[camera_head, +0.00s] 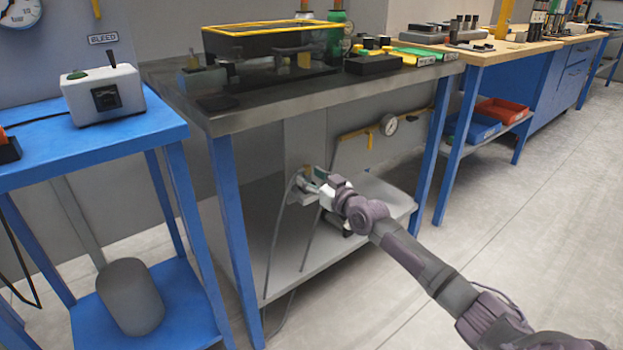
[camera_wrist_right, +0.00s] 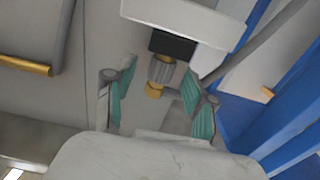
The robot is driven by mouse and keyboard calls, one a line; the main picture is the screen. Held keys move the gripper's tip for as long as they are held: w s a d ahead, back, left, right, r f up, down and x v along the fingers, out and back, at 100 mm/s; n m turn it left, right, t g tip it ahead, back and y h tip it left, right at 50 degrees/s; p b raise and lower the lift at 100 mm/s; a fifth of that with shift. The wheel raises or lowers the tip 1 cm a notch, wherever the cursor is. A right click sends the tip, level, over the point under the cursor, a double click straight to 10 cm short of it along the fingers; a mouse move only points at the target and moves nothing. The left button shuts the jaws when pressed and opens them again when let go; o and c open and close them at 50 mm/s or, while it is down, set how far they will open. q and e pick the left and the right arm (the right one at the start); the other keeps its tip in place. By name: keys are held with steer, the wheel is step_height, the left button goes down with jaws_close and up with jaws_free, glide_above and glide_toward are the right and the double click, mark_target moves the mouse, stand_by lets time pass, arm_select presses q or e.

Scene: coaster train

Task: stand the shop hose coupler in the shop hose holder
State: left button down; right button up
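The shop hose coupler (camera_wrist_right: 161,71), a grey ribbed body with a brass end, is seated in a black socket (camera_wrist_right: 172,44) on a pale bracket, which I take as the shop hose holder (camera_wrist_right: 185,17). The wrist picture seems upside down, so the coupler appears to stand brass end up. In the head view the brass end (camera_head: 307,171) shows above the holder (camera_head: 302,193), under the dark bench. My right gripper (camera_head: 319,180) is beside it. In the right wrist view the teal-padded fingers (camera_wrist_right: 160,104) are apart, with the coupler just beyond their tips, apparently untouched. My left gripper is out of view.
The dark bench top (camera_head: 330,100) overhangs my right gripper, with a lower shelf (camera_head: 375,200) beneath. A blue bench leg (camera_head: 233,225) stands to the left. The floor at right is clear.

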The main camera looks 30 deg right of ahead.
steer(key=shift+s+f, duration=0.1)
steer(key=shift+s, duration=0.2)
steer(key=s, duration=1.1)
steer(key=shift+s+d, duration=0.2)
steer(key=shift+d, duration=0.2)
